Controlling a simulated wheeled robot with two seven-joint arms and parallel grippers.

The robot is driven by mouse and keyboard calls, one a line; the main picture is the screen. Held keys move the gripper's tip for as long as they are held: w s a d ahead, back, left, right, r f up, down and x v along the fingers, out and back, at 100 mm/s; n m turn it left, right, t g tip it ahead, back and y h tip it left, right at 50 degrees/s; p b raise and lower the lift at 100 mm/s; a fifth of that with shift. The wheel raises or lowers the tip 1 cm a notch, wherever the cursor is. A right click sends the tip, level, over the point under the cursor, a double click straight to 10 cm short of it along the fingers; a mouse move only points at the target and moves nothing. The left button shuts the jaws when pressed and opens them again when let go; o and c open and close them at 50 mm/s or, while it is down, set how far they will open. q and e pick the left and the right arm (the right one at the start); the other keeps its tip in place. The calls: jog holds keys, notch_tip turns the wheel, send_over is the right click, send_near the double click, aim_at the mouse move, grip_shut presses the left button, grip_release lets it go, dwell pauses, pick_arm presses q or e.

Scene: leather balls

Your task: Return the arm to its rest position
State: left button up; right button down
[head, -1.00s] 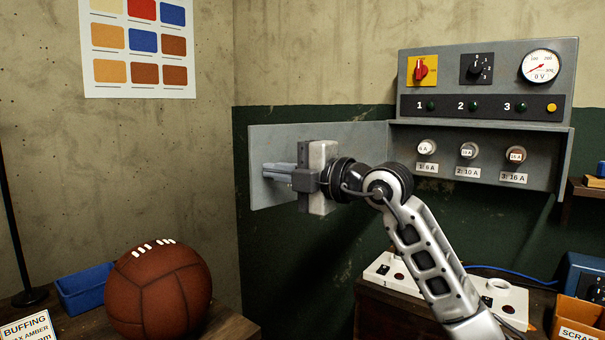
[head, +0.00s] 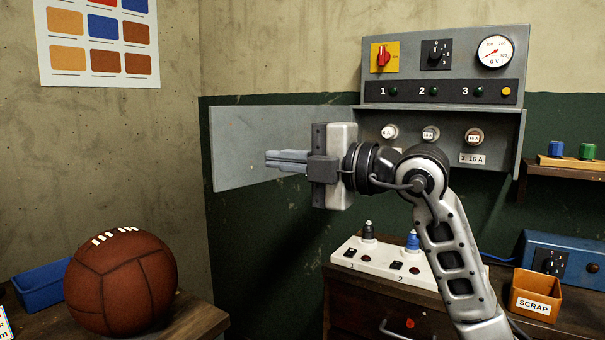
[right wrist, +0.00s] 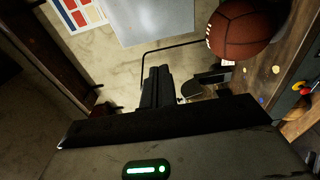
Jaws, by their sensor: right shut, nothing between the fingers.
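My right gripper (head: 270,160) is shut and empty, with its fingers pointing left. In the head view it appears in front of the open grey door (head: 232,135) of the fuse box (head: 372,130); I cannot tell the gap, but no contact shows. My right arm rises from the lower right and hides part of the fuse box's lower compartment. The closed fingers also show in the right wrist view (right wrist: 156,80). My left gripper is not in view.
A brown leather ball (head: 120,285) sits on the bench at lower left beside a blue tray (head: 38,290). A white two-socket board (head: 375,270) lies on the cabinet below my arm. An orange scrap bin (head: 533,298) and a blue device (head: 565,262) stand at right.

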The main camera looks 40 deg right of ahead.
jog(key=s, duration=0.3)
jog(key=shift+s+d, duration=0.1)
jog(key=shift+s, duration=0.05)
